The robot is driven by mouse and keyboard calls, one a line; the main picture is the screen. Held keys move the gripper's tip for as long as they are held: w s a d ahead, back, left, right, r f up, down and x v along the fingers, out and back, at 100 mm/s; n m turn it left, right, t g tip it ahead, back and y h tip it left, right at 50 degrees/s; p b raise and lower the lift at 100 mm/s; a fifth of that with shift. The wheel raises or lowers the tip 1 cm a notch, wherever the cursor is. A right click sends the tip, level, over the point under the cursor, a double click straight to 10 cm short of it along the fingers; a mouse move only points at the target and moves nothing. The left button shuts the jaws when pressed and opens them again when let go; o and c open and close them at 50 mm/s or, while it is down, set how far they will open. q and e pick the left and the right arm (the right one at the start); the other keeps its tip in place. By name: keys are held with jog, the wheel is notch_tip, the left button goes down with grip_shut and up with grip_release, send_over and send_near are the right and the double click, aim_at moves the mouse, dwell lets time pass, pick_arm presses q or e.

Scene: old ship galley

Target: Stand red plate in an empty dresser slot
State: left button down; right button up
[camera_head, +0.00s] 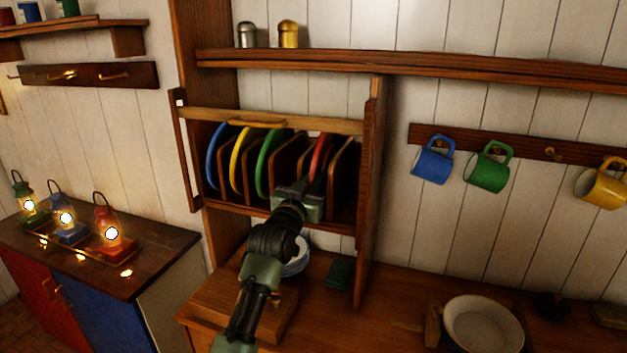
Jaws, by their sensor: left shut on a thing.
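The wooden dresser rack (371,150) has upright dividers with slots between them. A blue plate (213,158), a yellow plate (237,160) and a green plate (264,165) stand in slots from the left. The red plate (319,157) stands on edge in a slot further right, seen nearly edge-on. My left gripper (309,190) is at the front of the rack, shut on the lower front of the red plate. Its body hides the plate's lower part, so I cannot tell if the plate touches the slot floor. My right gripper is out of view.
A wooden rail (270,121) crosses the rack's upper front. White bowls (296,262) and a wooden box (225,298) are below, by my arm. A pale basin (482,325) is at right. Mugs hang right; lit lanterns (108,232) stand left.

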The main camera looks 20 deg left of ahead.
pick_arm(q)
jog(key=shift+r, duration=0.2)
jog(key=c, duration=1.4)
grip_release()
jog(key=shift+d, duration=0.15)
jog(key=shift+o, duration=0.6)
jog(key=shift+f, duration=0.2)
jog(key=shift+s+f, duration=0.1)
jog(key=shift+s, duration=0.2)
jog(key=shift+s+p, duration=0.2)
jog(key=shift+p, duration=0.15)
jog(key=s, duration=0.1)
jog(key=s+p, duration=0.1)
jog(key=s, duration=0.1)
jog(key=s+p, duration=0.1)
jog(key=shift+s+a+f, duration=0.15)
jog(key=shift+s+a, duration=0.15)
jog(key=shift+a, duration=0.05)
